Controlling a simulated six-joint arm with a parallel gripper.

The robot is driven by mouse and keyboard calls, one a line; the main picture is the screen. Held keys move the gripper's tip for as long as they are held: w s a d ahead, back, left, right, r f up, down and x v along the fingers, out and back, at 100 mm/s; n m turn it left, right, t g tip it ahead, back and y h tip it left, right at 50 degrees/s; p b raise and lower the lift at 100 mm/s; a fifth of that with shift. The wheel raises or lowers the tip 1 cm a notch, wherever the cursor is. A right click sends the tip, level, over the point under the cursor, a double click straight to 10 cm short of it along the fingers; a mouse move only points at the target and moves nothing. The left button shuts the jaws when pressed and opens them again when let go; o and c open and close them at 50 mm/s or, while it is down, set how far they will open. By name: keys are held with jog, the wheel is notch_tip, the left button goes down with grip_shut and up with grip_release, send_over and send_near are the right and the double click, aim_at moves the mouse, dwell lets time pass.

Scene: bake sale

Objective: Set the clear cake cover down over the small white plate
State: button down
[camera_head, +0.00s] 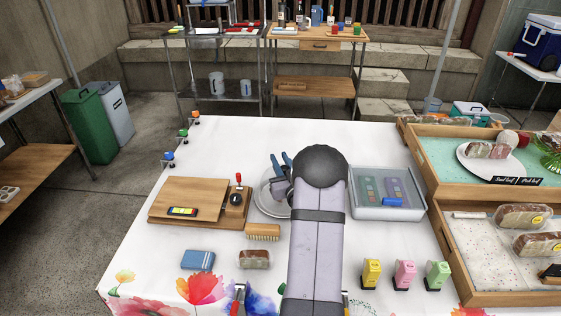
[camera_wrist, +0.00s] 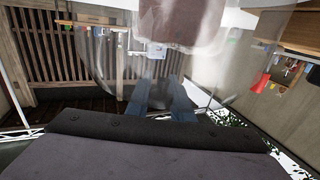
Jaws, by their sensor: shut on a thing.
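My gripper (camera_head: 281,161) is over the middle of the white table, its blue fingers pointing away from the arm. In the wrist view the blue fingers (camera_wrist: 164,97) are shut on the clear cake cover (camera_wrist: 110,65), whose see-through wall spreads across the upper middle. A brownish-pink shape shows at the top there, blurred. A small round white plate (camera_head: 262,203) lies beside and partly under my arm, its right part hidden. In the head view I cannot make out the cover's outline or whether it touches the plate.
A wooden board (camera_head: 187,191) with a dark-headed utensil (camera_head: 237,197) is left of the plate; a brush (camera_head: 262,232) is in front. A clear-lidded box (camera_head: 388,213) stands close right. Wooden trays (camera_head: 440,193) line the right.

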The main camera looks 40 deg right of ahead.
jog(key=shift+f, duration=0.1)
jog(key=shift+f, duration=0.15)
jog(key=c, duration=1.6)
grip_release()
jog(key=shift+o, duration=0.2)
jog(key=shift+r, duration=0.2)
jog(key=b+v, duration=0.1)
jog(key=v, duration=1.1)
